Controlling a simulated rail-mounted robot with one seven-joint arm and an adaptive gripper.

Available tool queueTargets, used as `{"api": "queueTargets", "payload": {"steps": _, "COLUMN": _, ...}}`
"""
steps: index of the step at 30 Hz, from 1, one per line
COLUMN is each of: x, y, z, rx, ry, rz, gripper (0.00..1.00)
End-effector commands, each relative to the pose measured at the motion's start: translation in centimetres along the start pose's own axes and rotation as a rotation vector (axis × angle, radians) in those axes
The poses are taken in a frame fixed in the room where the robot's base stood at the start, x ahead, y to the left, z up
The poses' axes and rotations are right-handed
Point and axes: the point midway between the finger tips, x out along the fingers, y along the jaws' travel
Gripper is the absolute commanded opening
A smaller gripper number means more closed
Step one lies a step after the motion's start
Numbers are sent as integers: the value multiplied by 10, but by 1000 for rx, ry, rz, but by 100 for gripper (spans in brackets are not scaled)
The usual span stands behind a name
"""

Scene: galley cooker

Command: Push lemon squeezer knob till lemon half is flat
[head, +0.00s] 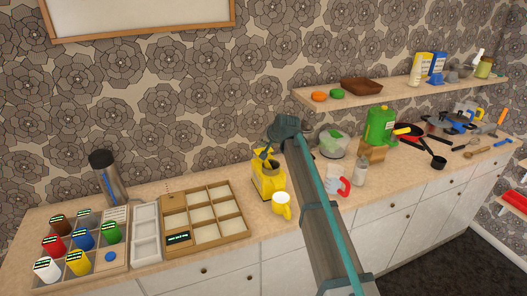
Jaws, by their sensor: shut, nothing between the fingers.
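The lemon squeezer appears to be the yellow appliance (267,184) on the counter, left of the middle, against the patterned wall. Its top is partly covered by my gripper (264,153), which points down at it from above. My gripper is shut and holds nothing. The knob and the lemon half cannot be made out at this size, and I cannot tell whether the fingertips touch the squeezer.
A wooden compartment tray (243,235) lies to the left, near a dark-lidded flask (107,178). A white-and-red cup (335,182) and a glass shaker (360,172) stand right of my arm.

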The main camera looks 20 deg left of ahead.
Motion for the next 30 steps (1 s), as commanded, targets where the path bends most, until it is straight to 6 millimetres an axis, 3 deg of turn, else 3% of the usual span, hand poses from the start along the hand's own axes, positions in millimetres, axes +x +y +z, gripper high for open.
{"api": "queueTargets", "payload": {"steps": 30, "x": 6, "y": 4, "z": 4, "rx": 0, "ry": 0, "rz": 0, "gripper": 0}}
